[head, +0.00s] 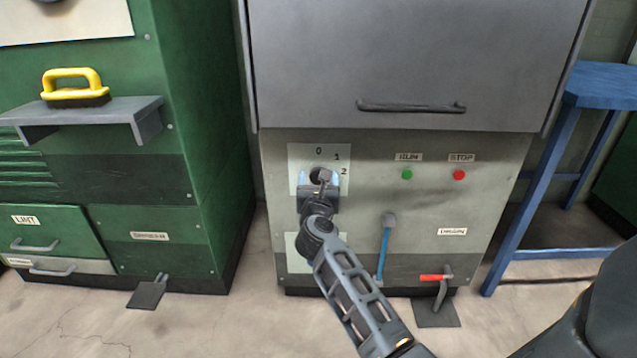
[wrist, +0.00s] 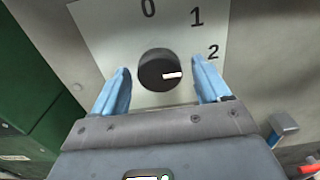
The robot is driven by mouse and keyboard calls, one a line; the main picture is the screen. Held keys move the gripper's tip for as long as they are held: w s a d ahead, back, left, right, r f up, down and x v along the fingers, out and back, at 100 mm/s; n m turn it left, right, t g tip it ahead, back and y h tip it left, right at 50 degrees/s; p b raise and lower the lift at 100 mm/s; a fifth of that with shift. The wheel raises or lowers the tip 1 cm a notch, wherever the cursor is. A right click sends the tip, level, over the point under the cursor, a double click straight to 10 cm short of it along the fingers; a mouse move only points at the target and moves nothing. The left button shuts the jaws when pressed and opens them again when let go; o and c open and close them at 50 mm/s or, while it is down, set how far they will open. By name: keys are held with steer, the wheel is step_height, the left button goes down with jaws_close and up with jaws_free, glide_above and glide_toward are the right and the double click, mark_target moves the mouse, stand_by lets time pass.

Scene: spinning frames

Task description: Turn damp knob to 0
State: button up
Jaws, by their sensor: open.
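The knob (wrist: 160,71) is a round dark dial on a pale plate (wrist: 100,30) marked 0, 1 and 2. Its white pointer mark faces right in the wrist view, a little below the 2. In the head view the knob (head: 318,174) is partly hidden behind my gripper (head: 319,182). In the wrist view my gripper (wrist: 163,88) is open, with one blue finger on each side of the knob. I cannot tell whether the fingers touch it. No damp label is readable on the plate.
A green RUN button (head: 407,174) and red STOP button (head: 459,175) sit to the right. A blue-stemmed lever (head: 386,245) and a red-handled valve (head: 435,278) are lower down. A grey hood with a handle (head: 411,107) is above. A blue stool (head: 556,170) stands at right.

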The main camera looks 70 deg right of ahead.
steer(key=c, duration=1)
steer(key=shift+c, duration=0.2)
steer(key=shift+r+p, duration=0.1)
steer(key=shift+p, duration=0.45)
steer(key=shift+n+p, duration=7.9)
steer(key=shift+n, duration=1)
steer(key=shift+s, duration=0.1)
